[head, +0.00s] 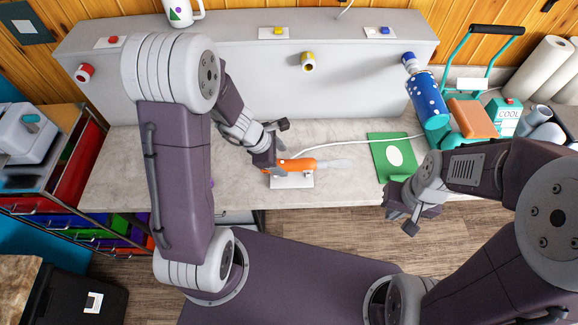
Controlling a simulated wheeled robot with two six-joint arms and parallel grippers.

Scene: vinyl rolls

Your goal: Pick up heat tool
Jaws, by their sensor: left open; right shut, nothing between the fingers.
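The heat tool (303,165) is orange with a pale grey nozzle pointing right. It rests on a small white stand or plate (292,181) on the grey counter, and a white cord runs from it toward the upper right. My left gripper (277,148) is open, right at the left end of the heat tool and partly covering it. I cannot tell whether the fingers touch it. My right gripper (402,216) is shut and empty, in front of the counter's edge to the right, near the green sheet.
A green sheet with a white oval (381,150) lies right of the heat tool. A blue dotted roll (427,100), a teal cart (470,120) with boxes and white rolls (545,65) crowd the right. A grey raised panel (180,125) backs the counter. Drawers (85,220) stand left.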

